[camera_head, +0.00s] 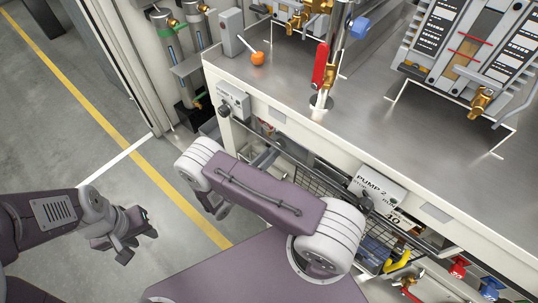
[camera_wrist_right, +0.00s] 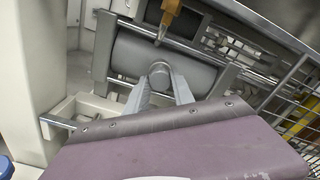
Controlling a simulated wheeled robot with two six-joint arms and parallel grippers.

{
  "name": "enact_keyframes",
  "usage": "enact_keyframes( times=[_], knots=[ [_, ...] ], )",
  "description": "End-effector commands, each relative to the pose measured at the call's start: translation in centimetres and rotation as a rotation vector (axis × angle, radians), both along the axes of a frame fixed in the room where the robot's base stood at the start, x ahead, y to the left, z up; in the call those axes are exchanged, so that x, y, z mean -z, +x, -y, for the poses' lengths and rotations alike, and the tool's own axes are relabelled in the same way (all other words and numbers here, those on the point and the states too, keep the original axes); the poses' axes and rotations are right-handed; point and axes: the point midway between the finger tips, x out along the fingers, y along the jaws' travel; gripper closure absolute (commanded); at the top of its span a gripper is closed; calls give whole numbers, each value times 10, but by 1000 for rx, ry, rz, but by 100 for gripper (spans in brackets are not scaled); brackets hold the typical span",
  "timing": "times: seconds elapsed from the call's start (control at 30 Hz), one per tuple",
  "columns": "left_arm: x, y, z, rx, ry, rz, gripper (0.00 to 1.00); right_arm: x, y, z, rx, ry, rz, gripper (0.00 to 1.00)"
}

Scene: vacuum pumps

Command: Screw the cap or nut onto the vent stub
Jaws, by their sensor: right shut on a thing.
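In the right wrist view, my right gripper (camera_wrist_right: 160,88) has its two long grey fingers closed on a small round grey cap (camera_wrist_right: 160,74). The cap is in front of a wide grey horizontal cylinder (camera_wrist_right: 128,56). A brass fitting (camera_wrist_right: 168,14) with a thin tip points down just above the cap; I cannot tell whether it is the vent stub or touches the cap. In the head view, my right arm hides the cap and the work area. My left gripper (camera_head: 136,245) hangs empty over the floor at the left, its fingers apart.
A steel-topped bench (camera_head: 365,100) fills the upper right, with a red-handled valve (camera_head: 320,65) and an orange ball (camera_head: 258,58) on it. A wire basket (camera_head: 325,180) is below its edge. A wire grille (camera_wrist_right: 300,85) stands right of the right gripper.

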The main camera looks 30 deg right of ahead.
Motion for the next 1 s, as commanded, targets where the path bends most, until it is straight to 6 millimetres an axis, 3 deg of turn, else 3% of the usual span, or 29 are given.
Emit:
enact_keyframes(
  times=[0.67,0.83,1.0],
  knots=[
    [-3,0,0,0,0,0,64,0,4,10,0,4,9,100],
    [-6,0,0,0,0,0,64,-1,4,10,0,93,225,100],
    [-7,0,0,0,0,0,64,0,4,10,0,123,297,100]
  ],
)
